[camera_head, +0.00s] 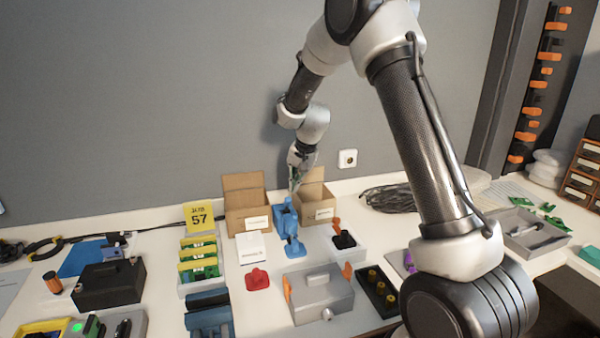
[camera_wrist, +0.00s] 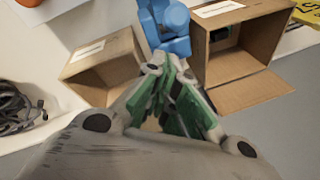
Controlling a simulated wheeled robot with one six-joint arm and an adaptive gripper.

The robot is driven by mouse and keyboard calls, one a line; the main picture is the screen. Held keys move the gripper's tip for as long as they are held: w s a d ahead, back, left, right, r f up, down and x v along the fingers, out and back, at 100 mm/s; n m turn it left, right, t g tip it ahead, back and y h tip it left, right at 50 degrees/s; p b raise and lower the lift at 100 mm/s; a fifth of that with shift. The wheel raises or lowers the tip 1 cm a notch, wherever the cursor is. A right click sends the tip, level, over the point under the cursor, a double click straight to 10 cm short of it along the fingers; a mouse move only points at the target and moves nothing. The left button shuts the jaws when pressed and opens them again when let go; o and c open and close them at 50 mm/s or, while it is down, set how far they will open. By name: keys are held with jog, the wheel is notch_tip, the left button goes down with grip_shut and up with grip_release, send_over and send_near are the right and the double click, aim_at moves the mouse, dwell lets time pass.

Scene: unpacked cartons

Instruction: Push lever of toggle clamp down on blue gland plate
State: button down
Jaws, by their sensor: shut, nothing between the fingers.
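The blue toggle clamp (camera_head: 291,232) stands upright on the table between two open cartons in the head view. I cannot make out its lever and plate clearly as separate parts. In the wrist view part of the blue clamp (camera_wrist: 166,24) shows just beyond my fingertips. My gripper (camera_head: 295,183) is above the back of the clamp, pointing down, with the fingers together and nothing held. In the wrist view my gripper (camera_wrist: 160,75) has green-grey fingers close to the blue part; I cannot tell whether they touch it.
A left carton (camera_head: 248,221) and a right carton (camera_head: 317,210) flank the clamp closely. The wall is close behind.

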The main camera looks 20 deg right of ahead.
jog(key=shift+s+a+f, duration=0.35)
jog(key=shift+s+a, duration=0.15)
jog(key=shift+s, duration=0.1)
